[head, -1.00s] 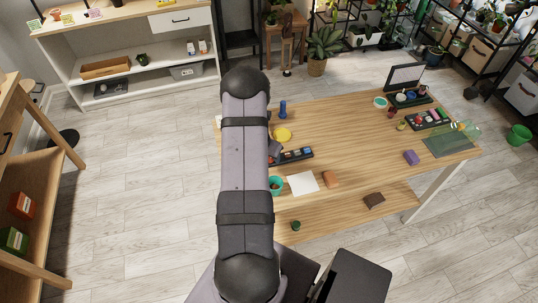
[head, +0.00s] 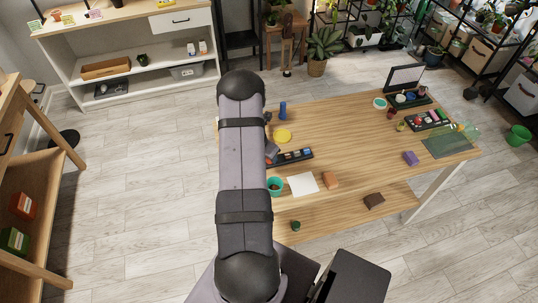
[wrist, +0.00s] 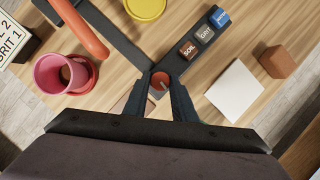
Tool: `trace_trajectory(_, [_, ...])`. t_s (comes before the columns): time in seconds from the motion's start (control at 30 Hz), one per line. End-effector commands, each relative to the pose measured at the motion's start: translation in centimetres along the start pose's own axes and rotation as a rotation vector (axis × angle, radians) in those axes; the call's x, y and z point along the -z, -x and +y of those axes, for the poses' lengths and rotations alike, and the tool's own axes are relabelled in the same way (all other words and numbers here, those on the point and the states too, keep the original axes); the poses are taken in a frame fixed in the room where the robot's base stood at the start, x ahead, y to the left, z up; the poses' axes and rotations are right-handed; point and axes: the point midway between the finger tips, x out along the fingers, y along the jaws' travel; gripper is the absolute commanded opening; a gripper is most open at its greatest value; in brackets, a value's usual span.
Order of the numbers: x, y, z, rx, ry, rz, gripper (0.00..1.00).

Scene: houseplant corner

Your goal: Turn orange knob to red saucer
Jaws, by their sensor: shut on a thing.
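The orange knob (wrist: 160,79) is a small round red-orange cap with a pale mark on top. It sits where a black labelled panel (wrist: 182,75) meets another dark strip. My gripper (wrist: 161,88) is shut on the knob in the wrist view, one fingertip on each side. In the head view the gripper is mostly hidden behind my arm. A red saucer (wrist: 89,84) shows under a pinkish-red pot (wrist: 52,72), left of the gripper in the wrist view. The pot covers part of the saucer. The exact direction of the knob's mark is hard to tell.
The panel has brown, grey and blue labels. A yellow dish (wrist: 146,7) and an orange curved bar (wrist: 82,30) lie beyond it. A white sheet (wrist: 235,91) and a brown block (wrist: 278,61) are to the right. A teal pot (head: 275,182) stands near my arm.

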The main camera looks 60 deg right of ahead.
Motion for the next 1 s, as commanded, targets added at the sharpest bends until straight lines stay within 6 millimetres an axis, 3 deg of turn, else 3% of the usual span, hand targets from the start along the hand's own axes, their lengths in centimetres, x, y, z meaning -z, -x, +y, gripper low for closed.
trace_trajectory(0.6, [0.01,-0.33,0.5,0.197,-0.482,0.0,0.02])
trace_trajectory(1.0, [-0.11,-0.15,0.55,0.265,-0.642,0.0,0.02])
